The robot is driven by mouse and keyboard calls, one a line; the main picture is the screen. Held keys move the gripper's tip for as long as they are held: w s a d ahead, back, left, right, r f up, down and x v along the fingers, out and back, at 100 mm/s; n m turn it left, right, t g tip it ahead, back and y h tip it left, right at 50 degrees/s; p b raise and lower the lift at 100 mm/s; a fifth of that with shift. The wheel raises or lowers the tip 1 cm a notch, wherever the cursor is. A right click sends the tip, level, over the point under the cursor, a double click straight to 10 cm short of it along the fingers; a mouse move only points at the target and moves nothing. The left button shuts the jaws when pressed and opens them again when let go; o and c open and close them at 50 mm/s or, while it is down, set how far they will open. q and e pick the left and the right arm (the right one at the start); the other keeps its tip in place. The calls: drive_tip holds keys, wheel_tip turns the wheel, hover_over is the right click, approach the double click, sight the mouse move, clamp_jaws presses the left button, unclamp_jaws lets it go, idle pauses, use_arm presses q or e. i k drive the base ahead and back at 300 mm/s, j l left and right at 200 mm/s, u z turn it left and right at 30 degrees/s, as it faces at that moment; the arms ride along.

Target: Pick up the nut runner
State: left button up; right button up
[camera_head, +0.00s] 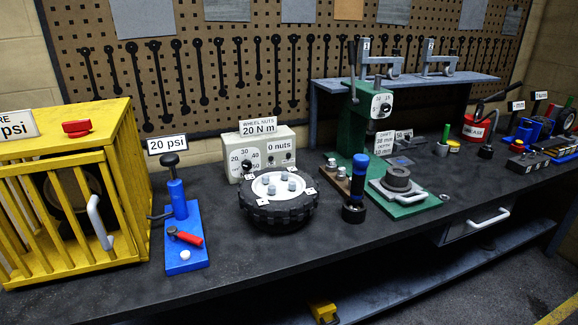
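What looks like the nut runner (354,211) stands upright on the dark bench. It has a blue top and a dark body with a wide dark lower part. It stands between the wheel (279,213) and the green-based press, and nothing holds it. The wheel lies flat, with several grey nuts or studs on its pale hub. Behind the wheel is a pale box (257,155) with dials and a sign reading "WHEEL NUTS 20 N m". Neither of my grippers shows in the head view.
A yellow cage (120,120) stands at the left. A blue-based pump (180,236) is beside it. The green press (359,120) stands close behind and right of the nut runner. The bench in front is clear.

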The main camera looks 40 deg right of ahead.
sight(360, 161)
drive_tip(key=z, duration=1.55)
